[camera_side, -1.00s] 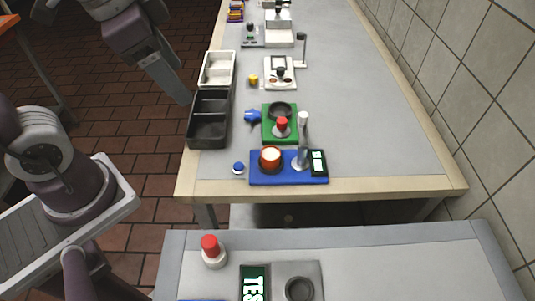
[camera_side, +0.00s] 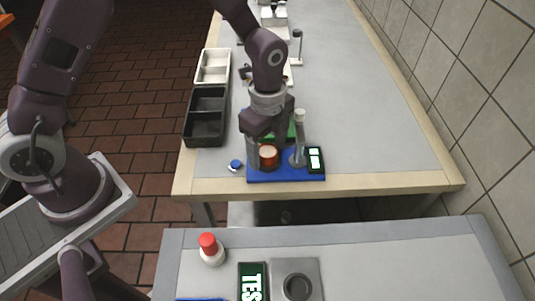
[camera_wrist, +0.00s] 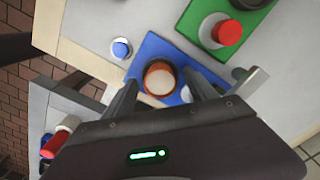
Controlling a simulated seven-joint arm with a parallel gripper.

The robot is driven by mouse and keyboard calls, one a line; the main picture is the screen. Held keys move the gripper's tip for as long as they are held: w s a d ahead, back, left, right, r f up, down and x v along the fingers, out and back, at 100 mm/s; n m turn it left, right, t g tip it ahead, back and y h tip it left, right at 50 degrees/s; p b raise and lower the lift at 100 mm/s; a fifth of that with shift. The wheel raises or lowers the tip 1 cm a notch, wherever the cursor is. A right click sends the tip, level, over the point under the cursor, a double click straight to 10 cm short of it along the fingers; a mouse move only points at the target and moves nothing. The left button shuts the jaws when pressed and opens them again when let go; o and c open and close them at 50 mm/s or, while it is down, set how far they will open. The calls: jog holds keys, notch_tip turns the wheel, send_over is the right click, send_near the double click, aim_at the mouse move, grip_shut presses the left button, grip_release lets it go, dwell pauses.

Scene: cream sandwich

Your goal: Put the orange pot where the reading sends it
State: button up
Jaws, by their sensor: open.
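The orange pot (camera_side: 268,156) with a pale top stands on the blue instrument base (camera_side: 286,176) near the table's front edge. It also shows in the wrist view (camera_wrist: 159,80). My gripper (camera_wrist: 163,92) is open, with one finger on each side of the pot; I cannot tell whether they touch it. A small lit display (camera_side: 315,160) and a grey post (camera_side: 299,145) stand on the right of the blue base. The reading is too small to make out.
A dark two-part tray (camera_side: 206,115) and a white two-part tray (camera_side: 213,66) lie at the left edge. A blue button (camera_side: 235,165) sits left of the base. A green base with a red-topped piece (camera_wrist: 226,33) stands close behind. The table's right side is clear.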

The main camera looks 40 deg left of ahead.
grip_shut()
jog(key=shift+r, duration=0.2)
notch_tip(320, 180, up, 9)
jog(key=shift+w+f, duration=0.1)
jog(key=shift+w, duration=0.05)
jog(key=w+a+n, duration=0.2)
jog(key=w+a, duration=0.3)
jog(key=a, duration=0.1)
jog(key=n, duration=0.7)
send_near(211, 70)
jog(key=s+d+r, duration=0.3)
jog(key=d, duration=0.1)
jog(key=f, duration=1)
jog(key=shift+w, duration=0.2)
